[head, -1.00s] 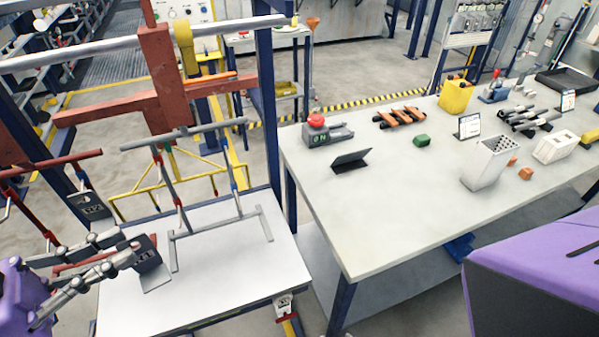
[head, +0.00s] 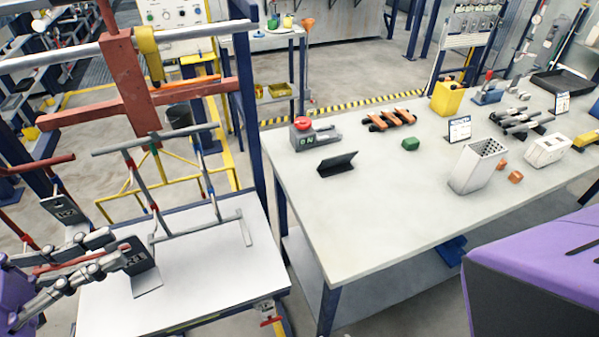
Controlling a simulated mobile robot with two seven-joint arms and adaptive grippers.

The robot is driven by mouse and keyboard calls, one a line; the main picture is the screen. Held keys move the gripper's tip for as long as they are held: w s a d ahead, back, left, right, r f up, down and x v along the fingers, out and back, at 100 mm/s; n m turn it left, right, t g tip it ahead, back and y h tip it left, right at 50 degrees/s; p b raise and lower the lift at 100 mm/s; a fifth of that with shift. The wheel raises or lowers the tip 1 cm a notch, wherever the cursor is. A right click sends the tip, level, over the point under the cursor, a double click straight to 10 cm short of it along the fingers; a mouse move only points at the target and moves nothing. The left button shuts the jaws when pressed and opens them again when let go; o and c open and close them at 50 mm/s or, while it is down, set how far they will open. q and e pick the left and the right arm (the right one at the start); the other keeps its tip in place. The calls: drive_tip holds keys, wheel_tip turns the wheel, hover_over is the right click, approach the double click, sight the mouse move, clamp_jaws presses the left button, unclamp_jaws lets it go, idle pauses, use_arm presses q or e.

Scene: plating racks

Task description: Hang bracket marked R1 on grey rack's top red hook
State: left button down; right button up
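My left gripper (head: 121,250) is at the lower left, shut on a dark grey bent bracket (head: 146,280). The bracket has a dark upper plate with a pale mark I cannot read. It is in front of the grey rack (head: 156,142), apart from its upper hooks. The grey rack has a top bar, two posts and a base on the white table (head: 200,285). Red, green and blue bands mark its posts, with a red one (head: 132,167) high on the left. My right gripper is not in view.
A second marked bracket (head: 66,211) hangs at a red rack (head: 40,167) on the left. The grey bench (head: 380,210) on the right holds a red-button box (head: 305,135), bins and parts.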

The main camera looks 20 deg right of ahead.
use_arm(q)
drive_tip(key=w, duration=0.9)
drive_tip(key=shift+d+f+b, duration=0.15)
drive_tip(key=shift+f+b, duration=0.05)
drive_tip(key=shift+b, duration=0.25)
idle(0.3)
drive_tip(key=shift+w, duration=0.15)
drive_tip(key=shift+w, duration=0.2)
idle(0.4)
drive_tip(key=shift+w+f, duration=0.1)
drive_tip(key=shift+w, duration=0.6)
